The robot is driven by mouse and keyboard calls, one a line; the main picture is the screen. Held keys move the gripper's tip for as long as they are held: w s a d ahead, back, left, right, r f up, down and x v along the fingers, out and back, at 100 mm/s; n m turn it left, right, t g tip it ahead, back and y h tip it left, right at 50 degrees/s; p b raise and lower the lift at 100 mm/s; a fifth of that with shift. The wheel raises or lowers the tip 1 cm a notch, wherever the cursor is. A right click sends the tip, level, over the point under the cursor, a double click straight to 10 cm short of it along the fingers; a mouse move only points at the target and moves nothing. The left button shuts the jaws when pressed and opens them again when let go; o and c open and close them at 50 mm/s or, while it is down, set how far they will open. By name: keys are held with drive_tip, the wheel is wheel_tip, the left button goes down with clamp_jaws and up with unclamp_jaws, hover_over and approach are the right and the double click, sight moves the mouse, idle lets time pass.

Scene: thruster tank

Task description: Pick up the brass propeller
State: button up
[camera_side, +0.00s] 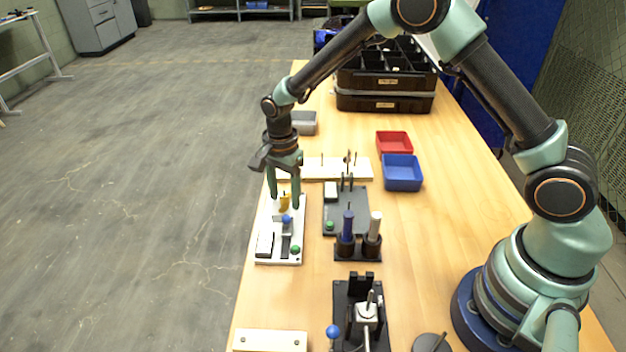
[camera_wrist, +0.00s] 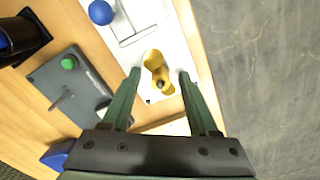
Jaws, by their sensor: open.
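The brass propeller (camera_wrist: 154,59), a yellow lobed piece with a dark centre, is on the white board (camera_wrist: 182,48). In the side view it is a small yellow shape (camera_side: 284,198) near the far end of the white board (camera_side: 264,222). My gripper (camera_wrist: 159,73) is open and points down over it. In the wrist view the propeller lies between the two green fingertips, with a gap on each side. In the side view the fingers (camera_side: 284,203) straddle it. I cannot tell whether the fingertips have reached its height.
The white board also carries a blue knob (camera_side: 287,218) and a green knob (camera_side: 295,250). To the right are a grey plate (camera_side: 345,222), a black holder (camera_side: 345,255) with upright cylinders, and red (camera_side: 394,142) and blue (camera_side: 402,173) bins. The table's left edge is close.

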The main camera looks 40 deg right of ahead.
clamp_jaws()
drive_tip(key=shift+s+r, duration=0.1)
drive_tip(key=shift+r, duration=0.05)
wheel_tip(320, 180, up, 20)
idle(0.8)
